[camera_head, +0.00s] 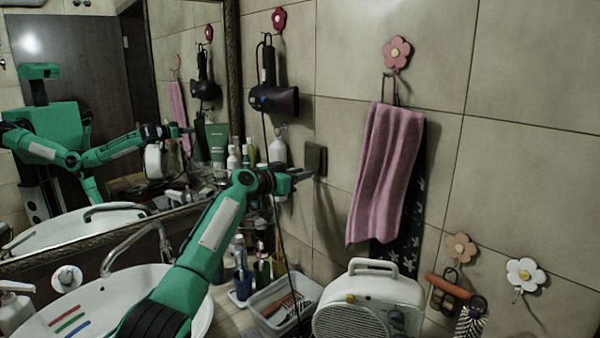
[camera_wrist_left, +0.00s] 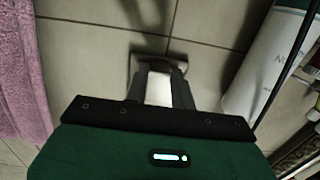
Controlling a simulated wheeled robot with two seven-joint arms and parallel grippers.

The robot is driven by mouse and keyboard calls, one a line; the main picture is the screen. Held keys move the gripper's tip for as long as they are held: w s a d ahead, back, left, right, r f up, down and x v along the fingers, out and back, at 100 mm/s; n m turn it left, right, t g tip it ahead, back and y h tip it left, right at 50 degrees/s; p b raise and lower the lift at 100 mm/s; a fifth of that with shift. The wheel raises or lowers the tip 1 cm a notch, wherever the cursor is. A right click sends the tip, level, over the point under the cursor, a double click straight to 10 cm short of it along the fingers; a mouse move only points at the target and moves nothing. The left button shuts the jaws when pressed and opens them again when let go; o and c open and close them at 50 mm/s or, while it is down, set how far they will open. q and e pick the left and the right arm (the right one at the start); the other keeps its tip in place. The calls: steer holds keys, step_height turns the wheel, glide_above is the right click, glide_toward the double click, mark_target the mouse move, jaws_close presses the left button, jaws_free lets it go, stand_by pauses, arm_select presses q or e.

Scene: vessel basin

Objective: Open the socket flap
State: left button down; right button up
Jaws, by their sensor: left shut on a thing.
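The socket (camera_head: 316,160) is a dark square plate on the tiled wall, left of the pink towel. My left gripper (camera_head: 308,174) reaches it from the left, with its fingertips at the socket's lower part. In the left wrist view, the fingers (camera_wrist_left: 162,75) are up against the socket plate (camera_wrist_left: 140,62) and shut on the flap. The flap itself is mostly hidden between and behind the fingers, so its angle cannot be told. My right gripper is not in view.
A pink towel (camera_head: 385,172) hangs right of the socket. A black hair dryer (camera_head: 272,98) hangs above left, its cord running down behind my arm. A white bottle (camera_wrist_left: 275,55) stands close beside the gripper.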

arm_select(q)
steer(key=shift+s+a+r+g+y+p, duration=0.35)
steer(key=shift+r+g+y+p, duration=0.35)
steer(key=shift+p, duration=0.85)
steer(key=shift+s+a+r+g+y+p, duration=0.3)
steer(key=shift+r+g+y+p, duration=0.35)
steer(key=shift+p, duration=0.85)
steer(key=shift+s+a+r+g+y+p, duration=0.35)
steer(key=shift+r+g+y+p, duration=0.35)
steer(key=shift+p, duration=0.85)
steer(key=shift+f+g+y, duration=0.15)
steer(key=shift+g+y, duration=0.1)
steer(key=c, duration=1.2)
jaws_free()
steer(key=shift+o, duration=0.2)
steer(key=b+v, duration=0.5)
steer(key=v, duration=0.8)
steer(key=shift+s+a+b, duration=0.25)
steer(key=shift+b, duration=0.15)
